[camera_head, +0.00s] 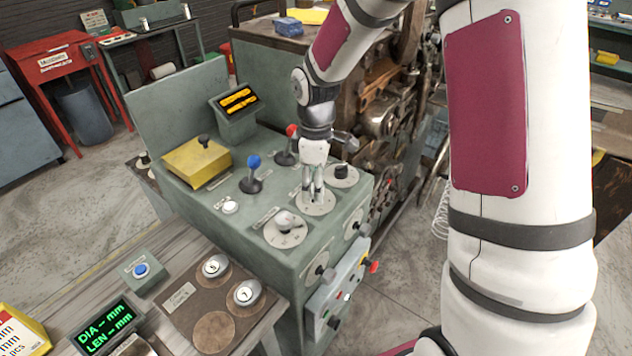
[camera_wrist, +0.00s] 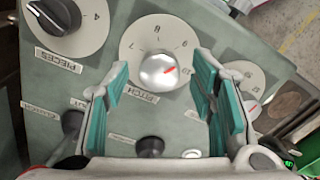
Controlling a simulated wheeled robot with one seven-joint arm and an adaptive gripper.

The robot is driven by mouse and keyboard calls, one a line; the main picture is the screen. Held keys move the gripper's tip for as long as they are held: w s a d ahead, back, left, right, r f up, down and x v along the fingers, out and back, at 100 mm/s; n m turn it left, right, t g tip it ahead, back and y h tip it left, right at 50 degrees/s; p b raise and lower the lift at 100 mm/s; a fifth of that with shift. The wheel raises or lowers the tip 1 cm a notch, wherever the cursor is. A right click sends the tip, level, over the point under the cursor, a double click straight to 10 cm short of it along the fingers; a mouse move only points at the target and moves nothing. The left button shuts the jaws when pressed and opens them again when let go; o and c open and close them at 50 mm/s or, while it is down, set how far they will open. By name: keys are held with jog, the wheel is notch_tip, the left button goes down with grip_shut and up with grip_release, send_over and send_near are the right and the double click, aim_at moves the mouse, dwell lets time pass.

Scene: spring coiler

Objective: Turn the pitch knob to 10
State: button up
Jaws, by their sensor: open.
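My gripper (camera_wrist: 161,67) is open, with one teal-padded finger on each side of the knob and visible gaps between pads and knob. In the head view my gripper (camera_head: 313,192) is over the pitch dial (camera_head: 325,207), and its fingers hide the knob.
A black-knobbed PIECES dial (camera_head: 342,175) sits close beside the pitch dial, and a silver-knobbed dial (camera_head: 286,229) on the other side. Blue (camera_head: 252,172) and red (camera_head: 290,140) levers stand behind. A display (camera_head: 104,325) reads DIA and LEN with dashes.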

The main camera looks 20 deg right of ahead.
jog(key=c, duration=1.1)
jog(key=shift+c, duration=0.2)
jog(key=shift+m, duration=0.3)
jog(key=m, duration=0.5)
jog(key=shift+m, duration=0.3)
jog(key=m, duration=0.5)
jog(key=shift+m, duration=0.3)
jog(key=o, duration=1.1)
